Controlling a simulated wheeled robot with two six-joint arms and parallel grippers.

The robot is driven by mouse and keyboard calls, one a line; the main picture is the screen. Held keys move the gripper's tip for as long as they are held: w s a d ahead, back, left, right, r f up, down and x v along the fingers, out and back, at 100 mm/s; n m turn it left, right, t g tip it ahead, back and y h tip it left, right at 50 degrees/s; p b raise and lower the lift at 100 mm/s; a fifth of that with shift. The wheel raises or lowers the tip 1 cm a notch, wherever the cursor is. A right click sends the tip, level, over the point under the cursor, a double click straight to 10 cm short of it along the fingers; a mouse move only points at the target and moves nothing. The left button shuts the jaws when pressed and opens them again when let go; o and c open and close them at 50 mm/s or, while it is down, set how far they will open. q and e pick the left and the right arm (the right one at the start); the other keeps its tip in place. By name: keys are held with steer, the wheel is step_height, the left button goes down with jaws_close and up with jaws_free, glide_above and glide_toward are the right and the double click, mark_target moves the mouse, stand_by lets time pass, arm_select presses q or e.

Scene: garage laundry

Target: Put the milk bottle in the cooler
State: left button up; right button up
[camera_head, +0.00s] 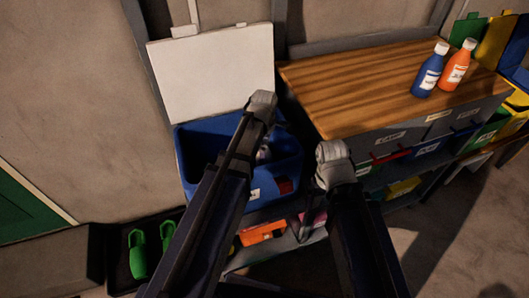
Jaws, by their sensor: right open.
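The cooler (187,160) is a blue box with its white lid (213,80) standing open against the wall. My left arm reaches over the cooler, with its wrist above the opening. The left gripper's fingers are mostly hidden behind the arm. A small pale shape (264,152) shows inside the cooler beside the arm; I cannot tell whether it is the milk bottle or part of the gripper. My right gripper (322,182) is open, to the right of the cooler and in front of the cabinet. I cannot make out the milk bottle for certain.
A wooden-topped cabinet (370,85) stands on the right, bearing a blue bottle (428,72) and an orange bottle (457,66). Labelled bins sit below its top. A lower shelf holds an orange item (262,232). Green shoes (138,255) lie on a dark tray at the lower left.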

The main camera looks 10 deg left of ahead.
arm_select(q)
steer(key=shift+r, duration=0.1)
step_height(320, 180, up, 12)
steer(key=p, duration=1.2)
steer(key=shift+s+r+p, duration=0.1)
steer(key=shift+r+p, duration=0.15)
steer(key=shift+p, duration=0.05)
steer(key=shift+f, duration=0.15)
step_height(320, 180, down, 12)
steer(key=b, duration=1.2)
steer(key=shift+f+b, duration=0.2)
steer(key=shift+b, duration=0.1)
steer(key=shift+r, duration=0.2)
step_height(320, 180, up, 13)
steer(key=p, duration=1.3)
step_height(320, 180, down, 14)
steer(key=b, duration=1.3)
step_height(320, 180, up, 11)
steer(key=p, duration=1)
